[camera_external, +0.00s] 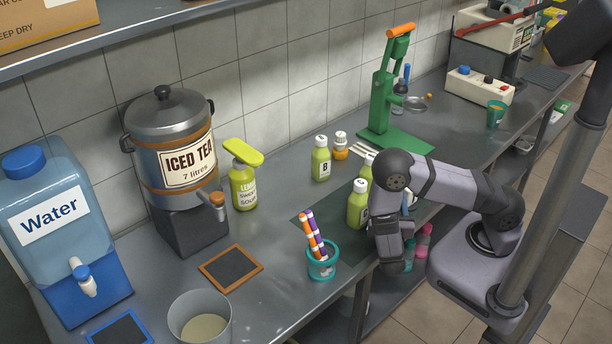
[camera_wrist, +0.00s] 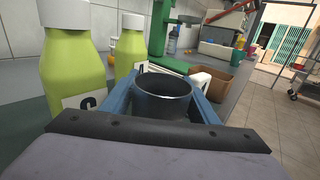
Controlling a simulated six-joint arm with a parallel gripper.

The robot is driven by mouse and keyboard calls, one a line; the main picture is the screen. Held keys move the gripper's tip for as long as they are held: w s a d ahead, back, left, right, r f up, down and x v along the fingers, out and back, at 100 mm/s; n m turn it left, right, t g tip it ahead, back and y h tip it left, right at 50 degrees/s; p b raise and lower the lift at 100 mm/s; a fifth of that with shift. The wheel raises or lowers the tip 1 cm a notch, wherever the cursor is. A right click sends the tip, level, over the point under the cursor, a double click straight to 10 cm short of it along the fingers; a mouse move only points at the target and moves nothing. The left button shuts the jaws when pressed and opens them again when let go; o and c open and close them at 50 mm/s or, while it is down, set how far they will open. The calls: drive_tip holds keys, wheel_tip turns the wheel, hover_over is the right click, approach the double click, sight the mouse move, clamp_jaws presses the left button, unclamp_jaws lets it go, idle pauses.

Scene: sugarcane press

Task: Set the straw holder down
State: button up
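My gripper (camera_wrist: 163,100) has its two blue fingers on either side of a dark, round, open-topped cup (camera_wrist: 164,88) in the wrist view. The fingers appear closed against the cup's sides; I see no straws in it, and its base is hidden. In the external view my gripper (camera_external: 408,205) is mostly hidden behind my wrist, over the counter's front edge, and this cup does not show.
Green bottles (camera_external: 357,205) stand close beside my gripper; they also show at left in the wrist view (camera_wrist: 75,65). The green press (camera_external: 382,105) is behind. A framed dark board (camera_external: 231,267) and a grey pot (camera_external: 200,318) are at left. Bare counter (camera_external: 285,275) lies between.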

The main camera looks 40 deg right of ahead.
drive_tip(key=shift+a+r, duration=0.1)
drive_tip(key=shift+r, duration=0.1)
drive_tip(key=b+v, duration=0.2)
drive_tip(key=v, duration=1)
idle(0.6)
